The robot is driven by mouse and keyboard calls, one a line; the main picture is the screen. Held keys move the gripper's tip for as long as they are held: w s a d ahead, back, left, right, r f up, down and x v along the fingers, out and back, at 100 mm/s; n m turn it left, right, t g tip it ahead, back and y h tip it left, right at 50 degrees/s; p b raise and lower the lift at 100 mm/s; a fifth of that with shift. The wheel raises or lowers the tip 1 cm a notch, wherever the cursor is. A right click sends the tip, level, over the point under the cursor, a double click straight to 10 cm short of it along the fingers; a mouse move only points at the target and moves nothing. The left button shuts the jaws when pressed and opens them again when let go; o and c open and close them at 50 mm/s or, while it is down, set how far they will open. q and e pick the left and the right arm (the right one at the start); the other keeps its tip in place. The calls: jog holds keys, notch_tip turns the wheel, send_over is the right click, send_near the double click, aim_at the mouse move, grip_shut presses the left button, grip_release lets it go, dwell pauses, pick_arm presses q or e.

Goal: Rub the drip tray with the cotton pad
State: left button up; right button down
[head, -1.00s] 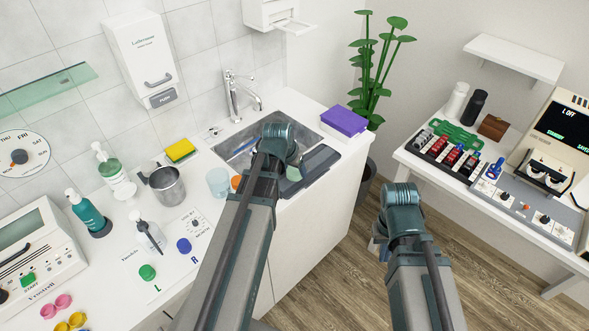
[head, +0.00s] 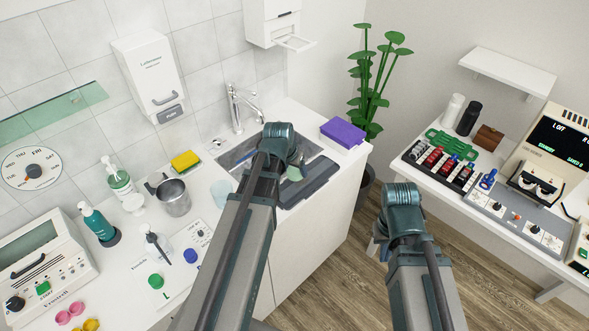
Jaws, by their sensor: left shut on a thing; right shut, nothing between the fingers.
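A dark grey tray (head: 318,179), seemingly the drip tray, lies across the front right of the sink. My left gripper (head: 292,168) is over the sink by this tray, its fingers mostly hidden behind its own wrist. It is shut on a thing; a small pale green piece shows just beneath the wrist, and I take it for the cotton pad. I cannot tell whether it touches the tray. My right gripper (head: 380,244) is shut and empty, over the floor right of the counter, its fingers largely hidden by the wrist.
A tap (head: 238,105) rises behind the sink. A purple block (head: 343,131) sits right of it. A yellow sponge (head: 185,160), steel jug (head: 173,196) and blue cup (head: 223,188) stand left.

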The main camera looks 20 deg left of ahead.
aim_at(294, 171)
pick_arm(q)
jog(key=shift+r+p, duration=1.45)
jog(key=shift+r, duration=0.05)
jog(key=shift+r, duration=0.15)
